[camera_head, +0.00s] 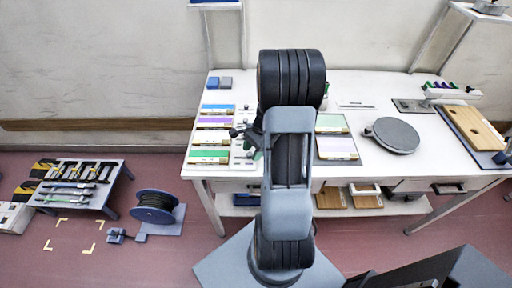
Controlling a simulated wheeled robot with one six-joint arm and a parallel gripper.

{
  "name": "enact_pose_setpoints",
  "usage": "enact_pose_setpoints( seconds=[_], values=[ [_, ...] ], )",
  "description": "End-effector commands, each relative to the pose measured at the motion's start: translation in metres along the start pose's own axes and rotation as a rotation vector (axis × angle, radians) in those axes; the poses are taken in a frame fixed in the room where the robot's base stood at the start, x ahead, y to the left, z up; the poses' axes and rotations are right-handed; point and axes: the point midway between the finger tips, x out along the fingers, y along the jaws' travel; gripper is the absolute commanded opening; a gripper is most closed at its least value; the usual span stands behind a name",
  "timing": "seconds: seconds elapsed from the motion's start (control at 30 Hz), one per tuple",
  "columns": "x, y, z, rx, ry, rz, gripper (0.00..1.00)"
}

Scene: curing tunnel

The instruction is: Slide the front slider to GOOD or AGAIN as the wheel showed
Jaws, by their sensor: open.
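My arm stands in the middle of the view and covers the centre of the white table (360,90). My gripper (240,132) shows only in part, as small dark pieces to the left of the arm above the table. It is open, and I see nothing between its jaws. A white panel (241,160) lies under it, partly hidden; I cannot tell whether it carries the front slider. No GOOD or AGAIN lettering can be read. A round grey disc (396,134) lies on the right half of the table; I cannot tell whether it is the wheel.
Coloured cards (212,137) lie in a column at the table's left. A green and white board (336,147) lies right of my arm. A wooden board (474,128) lies at the right end. A rack (110,170) and a cable reel (154,204) stand on the floor at left.

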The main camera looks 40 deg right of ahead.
Motion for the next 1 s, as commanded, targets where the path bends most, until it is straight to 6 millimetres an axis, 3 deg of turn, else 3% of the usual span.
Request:
enact_pose_setpoints(
  seconds=[0.17,0.7,1.0],
  values=[
    [-0.012,-0.001,0.0,-0.001,0.002,-0.004,0.5],
    [-0.113,0.0,0.0,-0.001,0.003,-0.003,0.5],
    [-0.136,0.001,0.0,0.0,0.001,0.0,0.5]
  ],
)
